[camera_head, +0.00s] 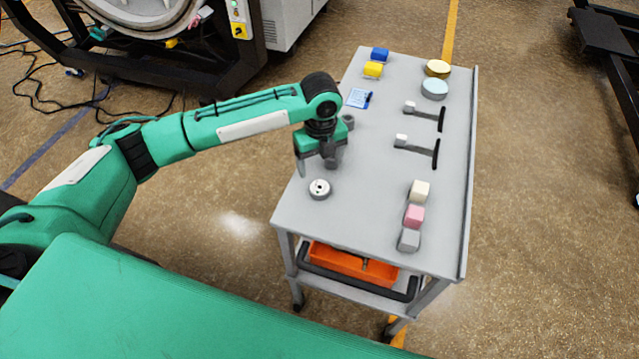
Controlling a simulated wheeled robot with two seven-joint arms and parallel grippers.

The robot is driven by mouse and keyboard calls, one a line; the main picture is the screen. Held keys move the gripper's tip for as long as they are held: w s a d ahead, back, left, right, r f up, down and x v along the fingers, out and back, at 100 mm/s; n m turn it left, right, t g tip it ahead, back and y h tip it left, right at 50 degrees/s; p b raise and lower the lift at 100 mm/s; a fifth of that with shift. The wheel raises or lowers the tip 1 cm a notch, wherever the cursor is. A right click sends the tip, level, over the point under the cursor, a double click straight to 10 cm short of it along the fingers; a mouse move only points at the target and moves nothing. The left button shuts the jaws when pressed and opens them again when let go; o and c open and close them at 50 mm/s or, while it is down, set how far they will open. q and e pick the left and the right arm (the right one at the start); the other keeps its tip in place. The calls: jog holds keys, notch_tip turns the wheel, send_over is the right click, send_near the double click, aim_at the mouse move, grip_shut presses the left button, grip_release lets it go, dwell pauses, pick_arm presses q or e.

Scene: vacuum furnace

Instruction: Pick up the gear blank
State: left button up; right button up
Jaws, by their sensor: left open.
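The gear blank, a small silvery ring-shaped disc with a dark central hole (319,189), lies flat near the left edge of the grey cart top (380,215), toward the near end. My left gripper (318,167) points down just beyond the disc, above the cart's left edge. Its two fingers are spread apart and nothing shows between them. The gripper appears apart from the disc, though its exact height is hard to tell. My right gripper is not in view.
White, pink and grey blocks (414,216) stand at the right. A grey cylinder (347,121) stands beside my wrist. An orange bin (345,264) sits below.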

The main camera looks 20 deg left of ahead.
aim_at(320, 187)
pick_arm(q)
notch_tip(320, 187, down, 4)
jog(key=shift+r, duration=0.1)
jog(key=shift+w+f+p, duration=0.1)
jog(key=shift+f+p, duration=0.1)
jog(key=shift+p, duration=0.1)
jog(key=shift+f+p, duration=0.65)
jog(key=shift+f, duration=0.25)
notch_tip(320, 187, down, 2)
jog(key=shift+a+f+p, duration=0.1)
jog(key=shift+f+p, duration=0.1)
jog(key=shift+p, duration=0.1)
jog(key=shift+f, duration=0.5)
jog(key=shift+c, duration=0.2)
jog(key=c, duration=1.1)
jog(key=shift+c, duration=1)
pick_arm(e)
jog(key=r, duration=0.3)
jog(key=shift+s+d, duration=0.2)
pick_arm(q)
jog(key=shift+r, duration=0.1)
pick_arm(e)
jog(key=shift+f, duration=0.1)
